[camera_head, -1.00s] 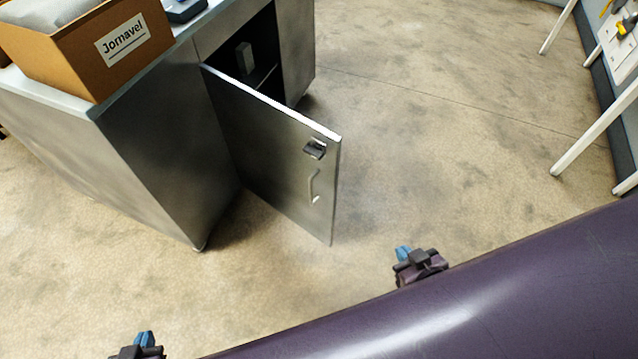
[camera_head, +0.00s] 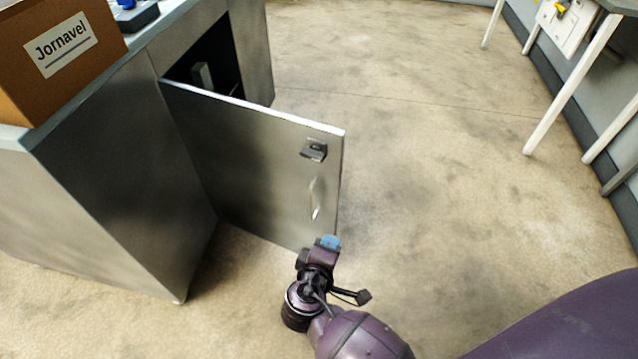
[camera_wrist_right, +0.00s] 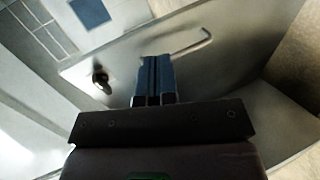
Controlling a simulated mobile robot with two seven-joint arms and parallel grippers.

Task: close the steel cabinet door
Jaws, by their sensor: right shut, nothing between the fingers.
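The steel cabinet door (camera_head: 255,160) stands wide open, swung out from the steel cabinet (camera_head: 120,170), whose dark inside shows behind it. A latch (camera_head: 314,149) and a bar handle (camera_head: 317,198) sit near the door's free edge. My right gripper (camera_head: 330,242) is just in front of the door's lower free corner, below the handle. In the right wrist view the gripper's blue fingers (camera_wrist_right: 153,80) are together and empty, with the door face (camera_wrist_right: 225,75) and the handle (camera_wrist_right: 180,48) beyond them. Whether the fingers touch the door I cannot tell. My left gripper is out of view.
A cardboard box (camera_head: 60,60) labelled "Jornavel" and a dark tray (camera_head: 135,14) stand on the cabinet top. White table legs (camera_head: 570,100) are at the upper right. The floor (camera_head: 430,150) right of the door is clear.

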